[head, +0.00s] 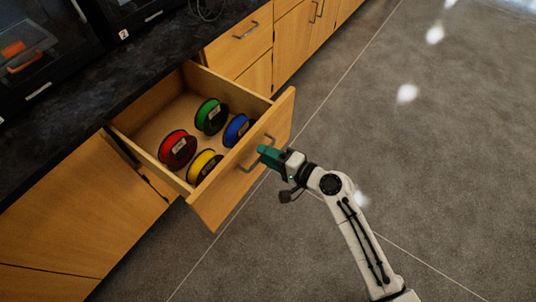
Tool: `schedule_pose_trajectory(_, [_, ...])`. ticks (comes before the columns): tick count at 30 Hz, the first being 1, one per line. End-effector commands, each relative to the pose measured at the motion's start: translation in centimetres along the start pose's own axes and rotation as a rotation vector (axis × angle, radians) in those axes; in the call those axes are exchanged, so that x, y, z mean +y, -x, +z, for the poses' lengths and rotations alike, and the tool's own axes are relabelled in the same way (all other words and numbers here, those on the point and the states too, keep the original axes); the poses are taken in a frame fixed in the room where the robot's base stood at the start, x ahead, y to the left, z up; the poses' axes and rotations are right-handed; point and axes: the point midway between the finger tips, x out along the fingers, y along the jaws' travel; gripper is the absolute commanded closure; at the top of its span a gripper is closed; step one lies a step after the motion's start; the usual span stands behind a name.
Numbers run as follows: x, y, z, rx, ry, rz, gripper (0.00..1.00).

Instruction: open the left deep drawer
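A deep wooden drawer (222,200) stands pulled well out from under the dark counter in the head view. Its front carries a metal bar handle (245,166). My gripper (265,153), with green fingers, is at the middle of this handle and covers part of it. The fingers overlap the bar, but the gap between them is hidden, so their grip on it cannot be made out. Inside the drawer lie a red spool (177,149), a green spool (211,116), a blue spool (237,130) and a yellow spool (204,167).
A closed drawer (239,45) and cabinet doors (305,30) continue along the counter (110,90) at the upper right. A closed wooden front (80,225) is at the lower left. Dark machines (30,60) stand on the counter. The grey floor (430,150) is clear.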

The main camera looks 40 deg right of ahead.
Motion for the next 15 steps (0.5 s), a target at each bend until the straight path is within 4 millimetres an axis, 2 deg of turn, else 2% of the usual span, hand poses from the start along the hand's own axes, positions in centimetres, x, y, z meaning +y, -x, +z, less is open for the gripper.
schedule_pose_trajectory(5, [0.0,0.1,0.0,0.000,0.000,-0.001,0.64])
schedule_pose_trajectory(8, [0.0,0.8,0.0,0.001,0.000,0.000,0.64])
schedule_pose_trajectory(15, [0.1,5.1,0.0,0.001,0.000,0.001,0.64])
